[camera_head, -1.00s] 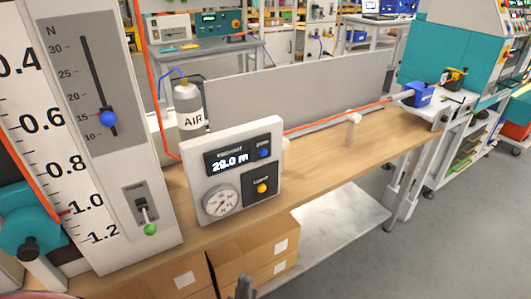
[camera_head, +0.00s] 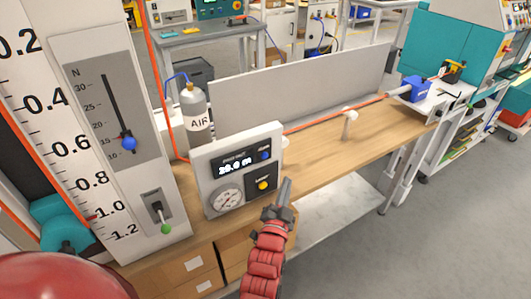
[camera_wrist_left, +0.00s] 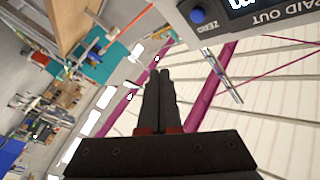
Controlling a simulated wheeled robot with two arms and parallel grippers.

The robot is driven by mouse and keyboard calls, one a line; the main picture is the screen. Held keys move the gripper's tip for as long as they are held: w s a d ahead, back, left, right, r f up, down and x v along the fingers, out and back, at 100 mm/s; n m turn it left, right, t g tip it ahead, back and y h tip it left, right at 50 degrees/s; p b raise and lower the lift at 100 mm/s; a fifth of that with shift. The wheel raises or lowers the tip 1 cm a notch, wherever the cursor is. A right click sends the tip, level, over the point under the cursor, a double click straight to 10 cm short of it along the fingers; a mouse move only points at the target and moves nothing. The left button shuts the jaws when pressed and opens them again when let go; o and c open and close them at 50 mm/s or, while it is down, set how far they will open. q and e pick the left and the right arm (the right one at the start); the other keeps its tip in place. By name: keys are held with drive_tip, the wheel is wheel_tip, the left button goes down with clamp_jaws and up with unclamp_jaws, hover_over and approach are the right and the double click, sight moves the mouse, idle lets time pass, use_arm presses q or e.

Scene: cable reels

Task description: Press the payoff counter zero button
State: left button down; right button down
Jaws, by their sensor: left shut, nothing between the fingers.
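The payoff counter panel (camera_head: 208,172) is a pale upright box on the bench, with a lit display (camera_head: 233,164) showing a metre figure. The blue zero button (camera_head: 265,155) is to the right of the display; in the left wrist view a blue button (camera_wrist_left: 198,16) labelled ZERO is at the top, beside "PAID OUT". A yellow button (camera_head: 263,185) is below it. My left gripper (camera_head: 286,182) is shut and empty, fingers pointing up, in front of the panel's lower right side. In the wrist view its fingertips (camera_wrist_left: 160,72) appear apart from the button. My right gripper is out of view.
A round gauge (camera_head: 228,201) is on the panel's lower left. A tall scale unit with a slider (camera_head: 129,143) and a toggle switch (camera_head: 159,213) stands left. Red cable runs right to a blue block (camera_head: 415,89). Cardboard boxes (camera_head: 190,264) sit below.

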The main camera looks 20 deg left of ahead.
sight(265, 156)
use_arm(q)
drive_tip(key=w+a+b, duration=0.2)
drive_tip(key=w+a, duration=0.3)
drive_tip(key=a, duration=0.2)
drive_tip(key=shift+w+b, duration=0.25)
drive_tip(key=shift+b, duration=0.15)
idle(2.1)
drive_tip(key=shift+w+a+b, duration=0.25)
drive_tip(key=shift+a+b, duration=0.1)
